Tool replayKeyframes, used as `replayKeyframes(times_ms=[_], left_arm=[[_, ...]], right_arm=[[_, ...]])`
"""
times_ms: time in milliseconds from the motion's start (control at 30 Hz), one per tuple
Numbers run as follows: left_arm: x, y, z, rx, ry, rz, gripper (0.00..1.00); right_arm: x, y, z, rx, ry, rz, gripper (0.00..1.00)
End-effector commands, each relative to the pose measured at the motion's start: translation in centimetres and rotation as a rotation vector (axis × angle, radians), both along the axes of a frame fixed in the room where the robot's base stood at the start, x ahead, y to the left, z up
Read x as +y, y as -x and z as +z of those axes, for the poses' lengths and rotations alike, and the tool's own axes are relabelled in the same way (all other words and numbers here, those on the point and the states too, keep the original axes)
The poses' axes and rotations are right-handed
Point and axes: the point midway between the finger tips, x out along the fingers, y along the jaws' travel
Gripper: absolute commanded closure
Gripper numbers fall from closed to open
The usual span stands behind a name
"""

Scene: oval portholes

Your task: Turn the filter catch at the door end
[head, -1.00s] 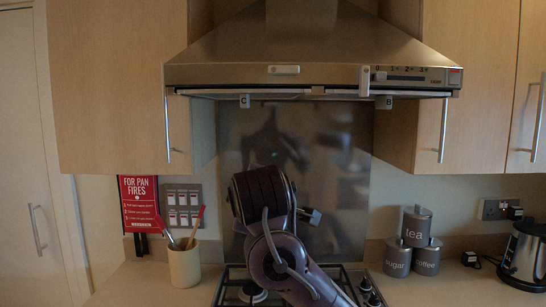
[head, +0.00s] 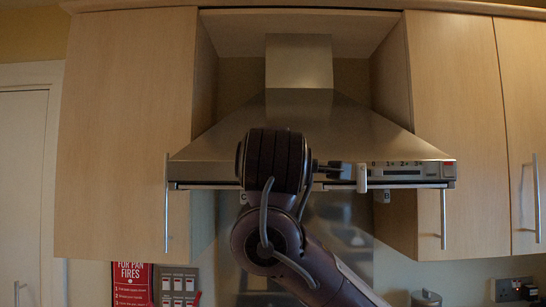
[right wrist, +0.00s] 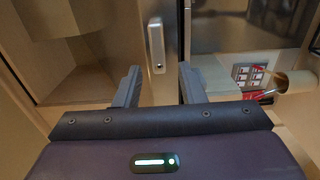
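The hood's front edge carries two pale bar catches. The right one (head: 361,172) stands upright beside the control panel. The left one, nearer the room door, is hidden behind my right wrist in the head view. In the right wrist view a grey bar catch (right wrist: 156,44) with a dark hole at its near end shows just beyond the fingers. My right gripper (right wrist: 159,68) is open, with its fingers on either side of the line to that catch. Nothing is between them, and contact is not visible. My left gripper is out of view.
The cooker hood (head: 350,130) hangs between wooden cupboards (head: 125,130) with vertical handles. Small tags C (head: 243,198) and B (head: 386,196) hang under its edge. A red sign (head: 132,285) and switch panel (head: 178,284) are lower left. The room door (head: 25,190) is far left.

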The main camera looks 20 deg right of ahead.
Motion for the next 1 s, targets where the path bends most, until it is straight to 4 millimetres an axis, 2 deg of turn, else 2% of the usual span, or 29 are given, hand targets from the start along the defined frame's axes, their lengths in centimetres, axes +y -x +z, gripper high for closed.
replayKeyframes(times_ms=[33,200,467,767,1000], left_arm=[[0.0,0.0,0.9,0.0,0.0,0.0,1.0],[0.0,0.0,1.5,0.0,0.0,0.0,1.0],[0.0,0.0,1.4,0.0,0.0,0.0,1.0],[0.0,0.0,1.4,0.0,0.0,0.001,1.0],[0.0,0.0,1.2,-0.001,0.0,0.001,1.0]], right_arm=[[-0.1,-0.7,0.4,0.003,0.0,0.003,0.64],[-0.5,-1.9,0.1,0.001,0.0,0.002,0.64],[-0.6,-2.1,0.0,-0.001,-0.001,0.001,0.64],[-0.5,-2.0,0.0,0.0,0.0,0.001,1.0],[-0.5,-2.1,-0.1,-0.001,-0.008,0.002,1.0]])
